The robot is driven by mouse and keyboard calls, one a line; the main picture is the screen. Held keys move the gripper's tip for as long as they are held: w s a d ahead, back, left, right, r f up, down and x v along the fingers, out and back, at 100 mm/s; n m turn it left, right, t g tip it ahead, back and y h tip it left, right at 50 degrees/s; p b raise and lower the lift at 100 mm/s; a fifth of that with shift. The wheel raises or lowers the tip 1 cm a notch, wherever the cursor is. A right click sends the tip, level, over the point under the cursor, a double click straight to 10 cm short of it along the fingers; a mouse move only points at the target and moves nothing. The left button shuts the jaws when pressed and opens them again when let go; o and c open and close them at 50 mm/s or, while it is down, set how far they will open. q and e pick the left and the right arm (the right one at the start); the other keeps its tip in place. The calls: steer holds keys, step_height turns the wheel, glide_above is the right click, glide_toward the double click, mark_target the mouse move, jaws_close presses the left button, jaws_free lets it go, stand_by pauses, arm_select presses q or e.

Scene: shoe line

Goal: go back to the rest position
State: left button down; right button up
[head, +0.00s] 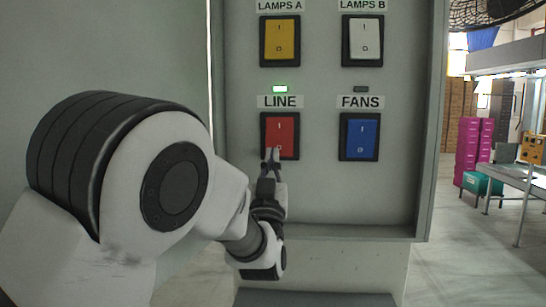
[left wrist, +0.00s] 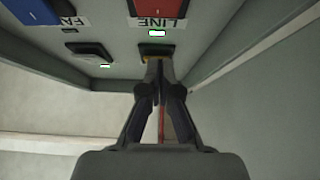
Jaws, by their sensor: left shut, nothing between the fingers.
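My left gripper (head: 270,157) is shut and empty. In the head view its tips overlap the lower edge of the red LINE switch (head: 281,130); I cannot tell whether they touch it. The small light (head: 280,89) above LINE glows green. In the left wrist view the shut fingers (left wrist: 154,64) point up toward the panel, with the red switch (left wrist: 158,6) at the top edge and the lit green light (left wrist: 157,33) below it. My right gripper is in neither view.
The grey panel (head: 320,205) also bears a yellow LAMPS A switch (head: 280,38), a white LAMPS B switch (head: 362,38) and a blue FANS switch (head: 360,137), whose light (head: 361,89) is dark. Its raised rim (head: 436,120) stands out. Pink crates (head: 468,145) and a table (head: 515,175) are farther right.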

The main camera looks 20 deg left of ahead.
arm_select(q)
step_height(320, 180, down, 25)
steer(key=w+a+m+g+h, duration=0.1)
steer(key=a+g+h, duration=0.1)
steer(key=g, duration=0.3)
steer(key=s+a+f+m+g+h, duration=0.1)
steer(key=s+f+g, duration=0.2)
steer(key=f, duration=0.8)
steer(key=s+a+f+g, duration=0.1)
steer(key=s+f+g, duration=0.15)
steer(key=f, duration=0.85)
steer(key=s+f+g+h, duration=0.2)
steer(key=s+f+g, duration=0.4)
steer(key=s+f, duration=1.05)
steer(key=s+d+f+g+h, duration=0.1)
steer(key=s+g, duration=0.3)
steer(key=s, duration=0.5)
steer(key=s+d+f+g+h, duration=0.1)
steer(key=s+g, duration=0.3)
steer(key=s, duration=0.6)
steer(key=shift+s+d+f+m, duration=0.3)
steer(key=shift+d+f+m, duration=0.1)
steer(key=shift+d+f, duration=0.4)
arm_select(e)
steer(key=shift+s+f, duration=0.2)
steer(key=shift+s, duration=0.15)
arm_select(q)
steer(key=shift+a+f, duration=0.1)
